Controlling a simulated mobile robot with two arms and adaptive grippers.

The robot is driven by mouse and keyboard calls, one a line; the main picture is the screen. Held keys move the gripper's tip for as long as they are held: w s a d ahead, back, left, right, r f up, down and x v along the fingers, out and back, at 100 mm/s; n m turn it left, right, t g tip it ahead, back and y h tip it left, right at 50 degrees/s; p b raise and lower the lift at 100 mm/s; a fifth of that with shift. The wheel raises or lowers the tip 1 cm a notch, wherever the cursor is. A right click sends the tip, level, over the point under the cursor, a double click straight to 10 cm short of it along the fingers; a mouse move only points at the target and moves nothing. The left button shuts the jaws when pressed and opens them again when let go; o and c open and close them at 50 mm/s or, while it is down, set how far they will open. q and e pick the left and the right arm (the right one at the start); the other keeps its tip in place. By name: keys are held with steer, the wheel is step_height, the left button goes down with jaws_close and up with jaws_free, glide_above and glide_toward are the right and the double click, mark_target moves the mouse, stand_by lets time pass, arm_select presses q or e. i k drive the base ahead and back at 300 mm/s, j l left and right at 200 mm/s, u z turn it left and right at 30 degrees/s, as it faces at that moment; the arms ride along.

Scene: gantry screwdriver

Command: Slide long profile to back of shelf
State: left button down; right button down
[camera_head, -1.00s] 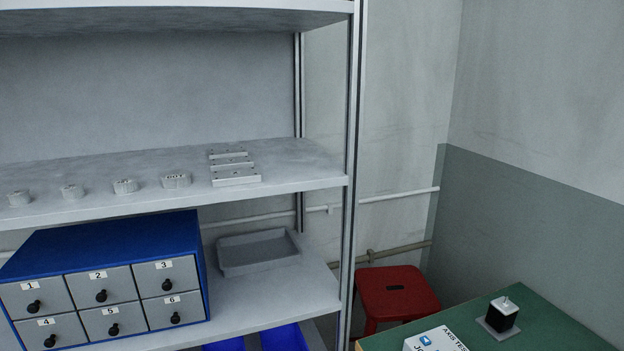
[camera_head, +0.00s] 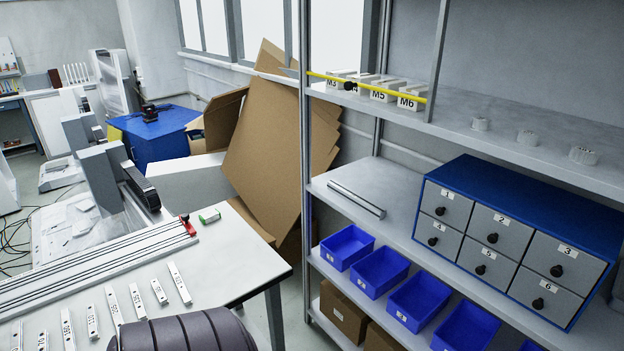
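A long silver profile (camera_head: 357,197) lies on the middle shelf board (camera_head: 397,222) of the metal rack, left of the blue drawer cabinet. It lies at a slant. One end is near the board's left side and the other is towards the front edge, with bare board behind it. Neither of my grippers is in view. A dark rounded part at the bottom edge appears to be a link of my own arm.
The blue drawer cabinet (camera_head: 486,204) stands right of the profile. Blue bins (camera_head: 379,271) sit on the shelf below. A yellow bar (camera_head: 368,87) crosses the labelled boxes above. The workbench (camera_head: 225,270) at left carries several short labelled profiles. Cardboard (camera_head: 270,150) leans behind.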

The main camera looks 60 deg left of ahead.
mark_target(361, 203)
steer(key=u, duration=1.65)
